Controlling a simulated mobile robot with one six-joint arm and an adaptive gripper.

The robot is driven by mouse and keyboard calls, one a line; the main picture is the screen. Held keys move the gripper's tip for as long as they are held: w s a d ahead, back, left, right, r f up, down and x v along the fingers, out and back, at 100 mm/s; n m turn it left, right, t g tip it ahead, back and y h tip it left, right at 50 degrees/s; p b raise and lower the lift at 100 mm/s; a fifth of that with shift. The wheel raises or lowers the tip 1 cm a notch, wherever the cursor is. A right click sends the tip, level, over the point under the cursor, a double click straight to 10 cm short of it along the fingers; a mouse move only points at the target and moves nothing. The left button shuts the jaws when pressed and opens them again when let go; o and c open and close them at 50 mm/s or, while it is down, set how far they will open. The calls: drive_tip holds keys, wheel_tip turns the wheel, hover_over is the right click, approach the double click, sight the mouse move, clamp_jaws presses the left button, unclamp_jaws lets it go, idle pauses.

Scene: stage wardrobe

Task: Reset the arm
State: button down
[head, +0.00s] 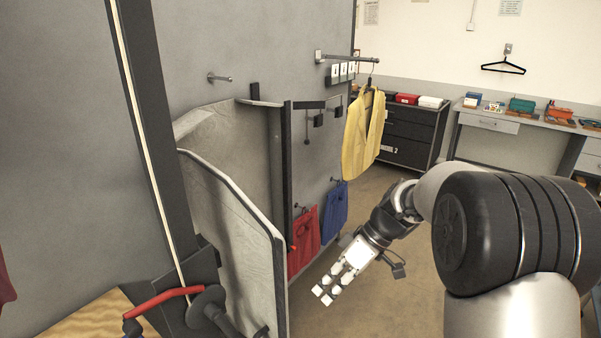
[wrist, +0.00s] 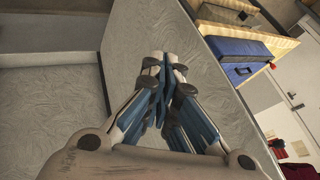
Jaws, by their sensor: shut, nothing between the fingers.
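My gripper (head: 323,293) is at the end of my arm, low in the middle of the head view, pointing down and to the left. It is in free air right of a grey curved panel (head: 238,215). In the wrist view my gripper (wrist: 166,58) has its fingers together with nothing between them. Behind the fingers a pale patterned panel (wrist: 60,105) fills the left of the wrist view.
A yellow vest (head: 362,135) hangs from a wall rod. Red (head: 304,240) and blue (head: 334,210) bags hang below. A red-handled lever (head: 163,300) is at lower left. A black drawer unit (head: 408,135) and desk (head: 490,121) stand behind. The floor (head: 375,300) around my gripper looks clear.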

drive_tip(key=s+d+r+m+t+h, duration=0.2)
drive_tip(key=s+r+m, duration=0.1)
drive_tip(key=s, duration=0.5)
drive_tip(key=s+d+r+m+t+h, duration=0.2)
drive_tip(key=s+r+m, duration=0.1)
drive_tip(key=s, duration=0.6)
drive_tip(key=s+d+r+m+t+h, duration=0.2)
drive_tip(key=s+m, duration=0.3)
drive_tip(key=s, duration=0.3)
drive_tip(key=shift+s+d+r+h, duration=0.3)
drive_tip(key=shift+d+r+h, duration=0.2)
drive_tip(key=shift+r, duration=0.05)
